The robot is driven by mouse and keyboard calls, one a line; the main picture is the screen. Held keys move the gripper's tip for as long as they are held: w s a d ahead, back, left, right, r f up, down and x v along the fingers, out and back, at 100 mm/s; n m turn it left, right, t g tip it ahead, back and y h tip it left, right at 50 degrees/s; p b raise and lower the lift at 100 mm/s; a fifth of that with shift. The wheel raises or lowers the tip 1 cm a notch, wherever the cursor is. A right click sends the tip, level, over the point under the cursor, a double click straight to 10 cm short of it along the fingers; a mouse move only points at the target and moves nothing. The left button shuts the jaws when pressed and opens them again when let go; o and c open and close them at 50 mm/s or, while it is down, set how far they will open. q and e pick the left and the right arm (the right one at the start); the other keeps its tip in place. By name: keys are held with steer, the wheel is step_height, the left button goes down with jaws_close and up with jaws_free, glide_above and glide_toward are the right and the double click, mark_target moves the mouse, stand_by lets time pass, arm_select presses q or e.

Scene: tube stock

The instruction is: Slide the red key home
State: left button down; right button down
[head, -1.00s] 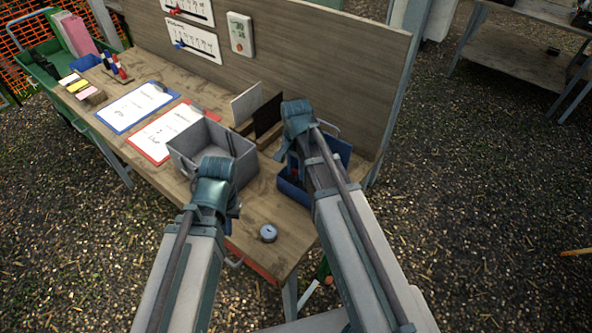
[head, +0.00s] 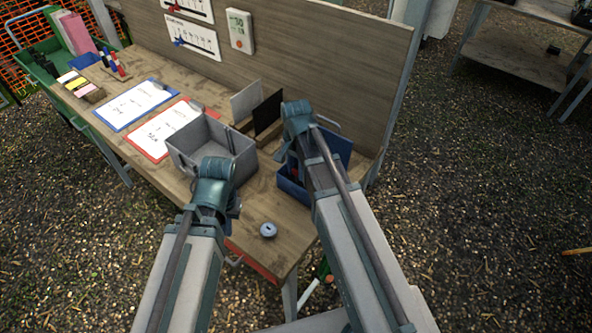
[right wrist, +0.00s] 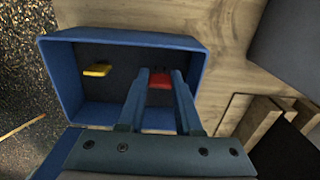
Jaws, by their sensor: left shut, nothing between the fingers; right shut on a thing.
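The red key (right wrist: 160,81) shows in the right wrist view as a small red piece over the dark floor of the open blue box (right wrist: 128,37). My right gripper (right wrist: 160,74) is shut on it, one finger on each side. Whether the key touches the floor or a slot there cannot be told. A yellow piece (right wrist: 97,70) is in the same box, to the left. In the head view my right wrist hides much of the blue box (head: 340,148). My left gripper (head: 215,192) is shut and empty near the grey bin; its fingertips are mostly hidden.
A grey bin (head: 190,160) stands left of the blue box. Upright white and black panels (head: 267,112) stand behind. A round dial (head: 268,230) lies near the front edge. Clipboards (head: 138,106) cover the table's left part. A wooden backboard (head: 320,60) closes the rear.

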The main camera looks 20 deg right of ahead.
steer(key=shift+f, duration=0.4)
steer(key=shift+f+b, duration=0.4)
steer(key=shift+b, duration=0.25)
steer(key=c, duration=0.5)
jaws_free()
steer(key=shift+r, duration=0.15)
step_height(320, 180, up, 14)
steer(key=p, duration=1.4)
steer(key=shift+f, duration=0.2)
